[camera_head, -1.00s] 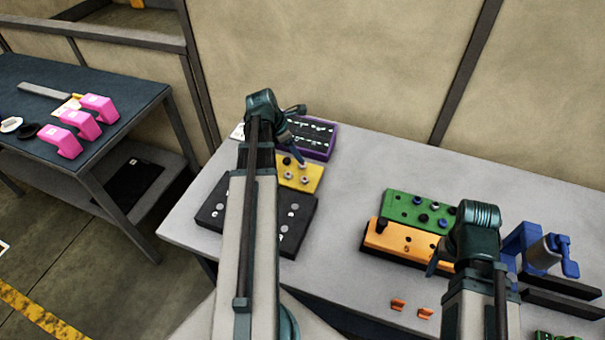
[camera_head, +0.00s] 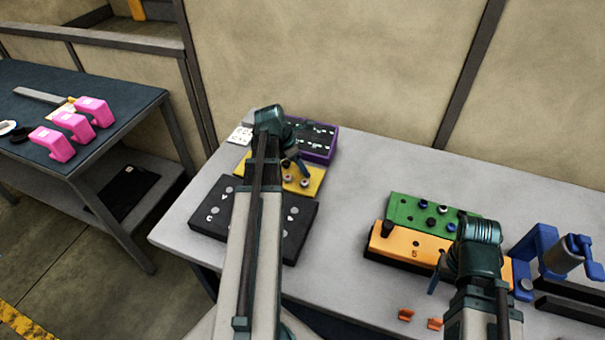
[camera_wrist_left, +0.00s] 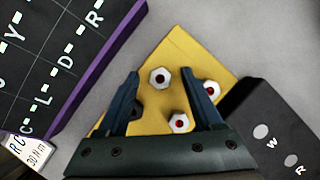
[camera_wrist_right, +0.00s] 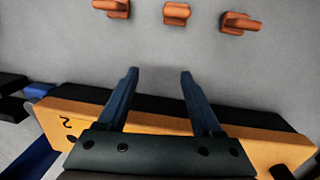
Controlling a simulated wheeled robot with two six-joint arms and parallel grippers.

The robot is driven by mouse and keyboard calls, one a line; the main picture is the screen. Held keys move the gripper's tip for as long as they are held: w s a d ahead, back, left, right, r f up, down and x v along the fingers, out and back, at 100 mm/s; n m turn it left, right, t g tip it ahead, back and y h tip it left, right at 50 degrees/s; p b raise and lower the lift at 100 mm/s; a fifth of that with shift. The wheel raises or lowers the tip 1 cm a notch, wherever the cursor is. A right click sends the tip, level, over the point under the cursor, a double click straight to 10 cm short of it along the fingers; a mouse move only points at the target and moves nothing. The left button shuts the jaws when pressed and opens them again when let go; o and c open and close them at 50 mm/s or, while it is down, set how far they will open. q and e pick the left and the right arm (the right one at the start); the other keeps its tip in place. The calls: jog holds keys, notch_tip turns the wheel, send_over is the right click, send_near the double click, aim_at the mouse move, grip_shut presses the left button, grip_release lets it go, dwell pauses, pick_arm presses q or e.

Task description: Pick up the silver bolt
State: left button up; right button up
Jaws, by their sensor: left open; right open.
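A yellow block (camera_head: 311,187) stands on the grey table and holds several bolts. A dark bolt (camera_wrist_left: 135,108) sits by the left finger. My left gripper (camera_wrist_left: 160,80) is open above the yellow block, with the far-corner bolt seen between its fingertips; I cannot tell the height. My right gripper (camera_wrist_right: 158,74) is open and empty over the orange block (camera_wrist_right: 65,118).
A black lettered block (camera_head: 215,205) and a purple-edged panel (camera_head: 322,155) flank the yellow block. A green block (camera_head: 400,207) with several pegs stands behind the orange block. A blue clamp (camera_head: 540,245) stands at the right. Orange clips (camera_wrist_right: 176,13) lie near the table's front edge. The table's middle is bare.

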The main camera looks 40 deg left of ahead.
pick_arm(q)
jog(key=shift+r, duration=0.1)
grip_shut()
jog(key=shift+r, duration=0.1)
pick_arm(e)
jog(key=shift+r, duration=0.15)
pick_arm(q)
notch_tip(320, 180, up, 10)
jog(key=p, duration=1)
pick_arm(e)
notch_tip(320, 180, up, 10)
